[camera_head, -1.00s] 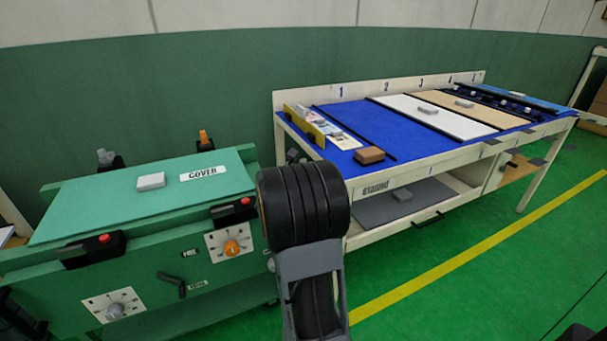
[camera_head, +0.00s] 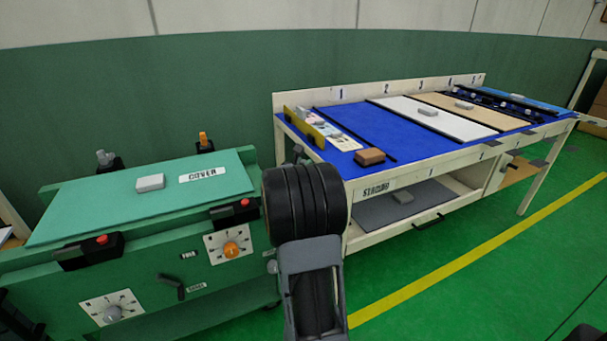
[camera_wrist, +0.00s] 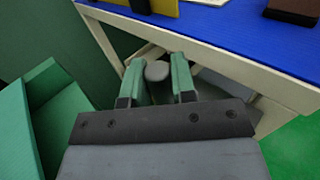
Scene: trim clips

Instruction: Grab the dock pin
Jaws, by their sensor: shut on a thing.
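My gripper (camera_wrist: 158,75) shows in the wrist view with its two green fingers closed on a grey, round-ended piece, the dock pin (camera_wrist: 157,70). Only the rounded end of the pin shows between the fingers; the rest is hidden. The gripper is over the gap between the green machine and the long table. In the head view my own black and grey arm hides most of the gripper and the pin.
The green machine (camera_head: 90,215) stands at left, with a grey block (camera_head: 150,182) on its cover. The blue-topped table (camera_head: 350,112) is at right, with a brown block (camera_head: 369,156) near its front corner. Green floor (camera_head: 470,290) is clear in front.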

